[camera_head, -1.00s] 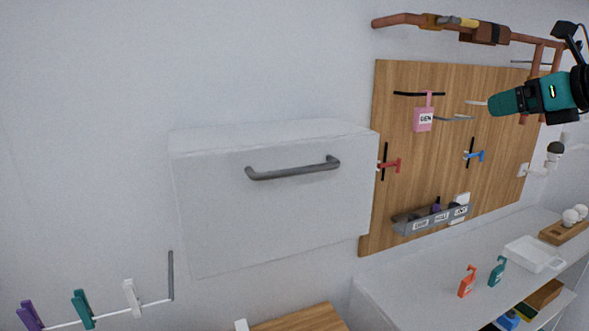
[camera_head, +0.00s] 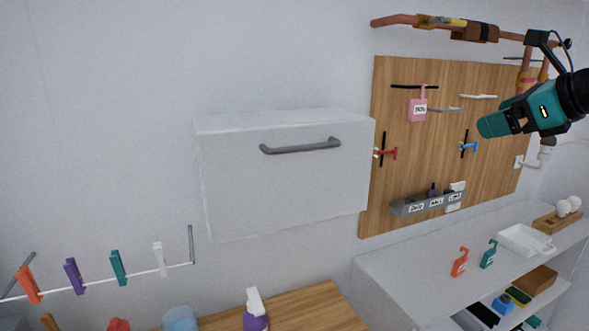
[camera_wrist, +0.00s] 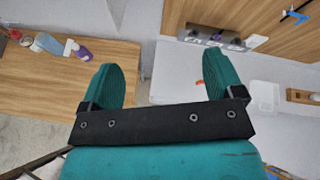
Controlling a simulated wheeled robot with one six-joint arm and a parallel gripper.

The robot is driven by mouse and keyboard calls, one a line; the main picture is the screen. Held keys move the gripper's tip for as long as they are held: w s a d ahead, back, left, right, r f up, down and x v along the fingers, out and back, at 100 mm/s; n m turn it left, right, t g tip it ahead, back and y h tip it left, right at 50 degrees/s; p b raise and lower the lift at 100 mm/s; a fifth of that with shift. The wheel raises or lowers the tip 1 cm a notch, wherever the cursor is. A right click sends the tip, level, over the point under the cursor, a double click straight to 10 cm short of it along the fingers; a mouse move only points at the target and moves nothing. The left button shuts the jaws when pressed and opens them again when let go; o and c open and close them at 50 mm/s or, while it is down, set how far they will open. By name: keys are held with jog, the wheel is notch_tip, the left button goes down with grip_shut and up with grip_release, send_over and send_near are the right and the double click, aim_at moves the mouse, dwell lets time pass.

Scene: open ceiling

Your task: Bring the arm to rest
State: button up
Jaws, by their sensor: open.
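My gripper (camera_head: 497,124) is at the upper right of the head view, raised in front of the wooden pegboard. In the wrist view its two teal fingers (camera_wrist: 165,84) stand wide apart with nothing between them. The gripper is open and empty. It touches nothing that I can see.
A white wall cabinet (camera_head: 285,185) with a grey handle hangs left of the wooden board (camera_head: 430,150). A copper pipe (camera_head: 397,20) runs above the board. Below are a white counter (camera_head: 405,265) with bottles and a wooden table (camera_head: 305,305). A clothespin line (camera_head: 95,281) is at lower left.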

jog(key=s+a+f+n+g+b, duration=0.55)
jog(key=s+a+f+n, duration=0.65)
jog(key=a+f+n, duration=0.45)
jog(key=s+a+f+n+g+b, duration=0.1)
jog(key=s+f+n, duration=0.3)
jog(key=s+n, duration=0.4)
jog(key=s+a+f+n+g+h+b, duration=0.1)
jog(key=s+a+f+n+g, duration=0.2)
jog(key=s+n, duration=0.5)
notch_tip(320, 180, down, 2)
jog(key=shift+a+f+n+g+h, duration=0.15)
jog(key=shift+n+g+h, duration=0.15)
jog(key=shift+n+g, duration=0.65)
